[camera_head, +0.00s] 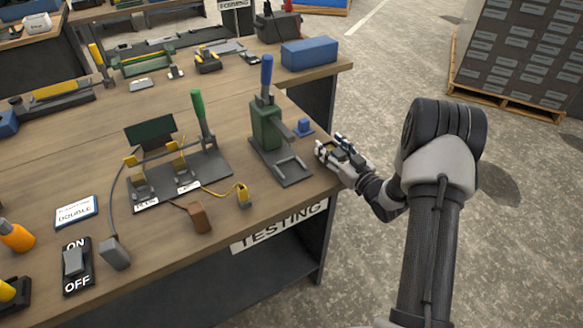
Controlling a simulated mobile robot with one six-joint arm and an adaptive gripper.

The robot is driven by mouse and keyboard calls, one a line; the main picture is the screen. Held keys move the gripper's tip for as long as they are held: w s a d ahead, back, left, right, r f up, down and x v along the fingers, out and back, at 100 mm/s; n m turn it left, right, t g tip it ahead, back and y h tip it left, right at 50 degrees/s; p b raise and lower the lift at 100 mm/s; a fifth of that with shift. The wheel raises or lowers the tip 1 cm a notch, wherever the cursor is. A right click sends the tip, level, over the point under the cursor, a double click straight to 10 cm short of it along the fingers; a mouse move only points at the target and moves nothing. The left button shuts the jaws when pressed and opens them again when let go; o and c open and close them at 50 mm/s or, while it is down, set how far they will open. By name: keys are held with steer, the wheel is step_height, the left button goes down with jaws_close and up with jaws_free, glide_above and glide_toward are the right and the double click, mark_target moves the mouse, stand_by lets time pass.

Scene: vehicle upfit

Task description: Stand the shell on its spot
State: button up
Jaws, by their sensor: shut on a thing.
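My gripper (326,149) is at the right edge of the testing bench, low over or beside the bench top. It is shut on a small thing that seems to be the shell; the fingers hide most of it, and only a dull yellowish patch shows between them. I cannot tell whether it touches the bench. A green press (266,125) with a blue handle stands on a dark base just left of my gripper. A small blue block (304,126) on a flat blue base is just behind the gripper. No marked spot for the shell can be made out.
A test board with a green lever (198,112) and yellow clips is left of the press. A brown piece (196,216) and a yellow connector (243,194) lie nearer the front. A blue box (309,53) is at the back. Open floor lies right of the bench.

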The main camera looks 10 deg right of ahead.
steer(key=o, duration=1.5)
steer(key=shift+r+p, duration=1.6)
steer(key=shift+r, duration=1.4)
